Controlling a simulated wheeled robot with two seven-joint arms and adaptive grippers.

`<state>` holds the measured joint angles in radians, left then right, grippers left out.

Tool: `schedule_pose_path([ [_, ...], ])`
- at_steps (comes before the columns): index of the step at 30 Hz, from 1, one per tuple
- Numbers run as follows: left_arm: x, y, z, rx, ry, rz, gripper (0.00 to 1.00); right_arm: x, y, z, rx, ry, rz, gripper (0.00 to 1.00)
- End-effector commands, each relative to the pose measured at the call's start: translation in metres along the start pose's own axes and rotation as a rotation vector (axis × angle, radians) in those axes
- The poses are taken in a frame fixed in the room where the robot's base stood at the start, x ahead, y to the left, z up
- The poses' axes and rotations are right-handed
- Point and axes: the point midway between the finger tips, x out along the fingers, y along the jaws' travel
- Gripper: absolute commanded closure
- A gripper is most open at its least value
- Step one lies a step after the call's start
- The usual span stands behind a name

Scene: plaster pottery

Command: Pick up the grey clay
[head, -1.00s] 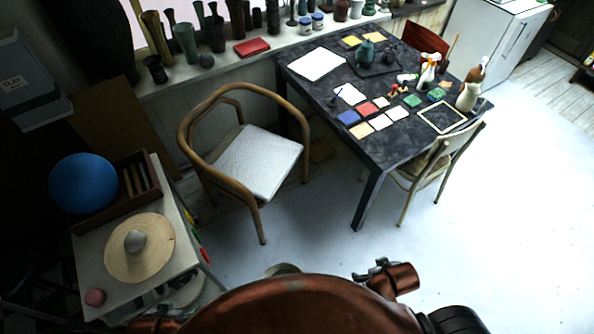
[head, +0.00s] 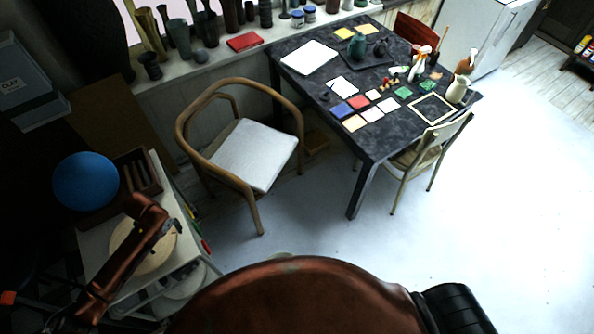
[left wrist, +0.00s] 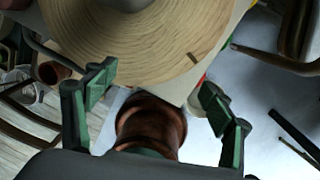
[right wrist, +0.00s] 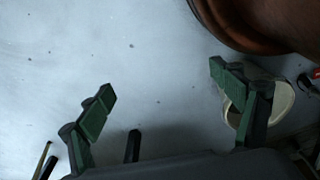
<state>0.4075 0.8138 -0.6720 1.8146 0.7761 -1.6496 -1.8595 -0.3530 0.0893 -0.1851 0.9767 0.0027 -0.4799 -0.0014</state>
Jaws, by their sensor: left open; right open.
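The round wooden wheel disc (head: 152,262) lies on the small white table at the lower left. My left gripper (head: 168,228) is above it and hides its middle, so the grey clay does not show in the head view. In the left wrist view the disc (left wrist: 165,62) fills the top. A pale grey lump at its top edge, probably the grey clay (left wrist: 127,4), is mostly cut off. The left gripper's fingers (left wrist: 157,82) are spread wide with nothing between them. My right gripper (right wrist: 162,82) is open and empty over bare floor, outside the head view.
A blue ball (head: 86,180) and a wooden box (head: 146,178) sit behind the disc. A wooden armchair (head: 250,154) stands right of the small table (head: 94,247). A dark table (head: 380,140) with tiles and pots is farther back.

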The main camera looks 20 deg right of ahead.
Motion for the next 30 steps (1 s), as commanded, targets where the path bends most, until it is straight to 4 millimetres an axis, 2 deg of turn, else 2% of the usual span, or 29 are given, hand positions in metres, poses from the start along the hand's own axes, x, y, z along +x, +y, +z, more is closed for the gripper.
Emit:
schedule_pose_path([
  [1, -0.011, 0.011, 0.024, 0.076, -0.012, 0.035, 0.24, 0.01, -0.002, 0.021, -0.006, -0.016, -0.002, 0.15],
  [3, -0.022, 0.025, 0.047, 0.174, -0.01, 0.072, 0.24, 0.02, -0.004, 0.043, -0.012, -0.025, -0.005, 0.15],
  [6, -0.036, 0.041, 0.071, 0.277, -0.001, 0.108, 0.24, 0.028, -0.006, 0.068, -0.019, -0.035, -0.007, 0.15],
  [9, -0.046, 0.051, 0.085, 0.338, 0.006, 0.129, 0.24, 0.032, -0.007, 0.084, -0.023, -0.041, -0.009, 0.15],
  [14, -0.043, 0.058, 0.092, 0.374, 0.013, 0.139, 0.24, 0.033, -0.008, 0.092, -0.025, -0.043, -0.01, 0.15],
  [22, -0.015, 0.061, 0.091, 0.375, 0.013, 0.138, 0.24, 0.033, -0.007, 0.093, -0.025, -0.044, -0.01, 0.15],
  [30, 0.022, 0.064, 0.091, 0.374, 0.013, 0.137, 0.24, 0.034, -0.007, 0.093, -0.025, -0.044, -0.01, 0.15],
])
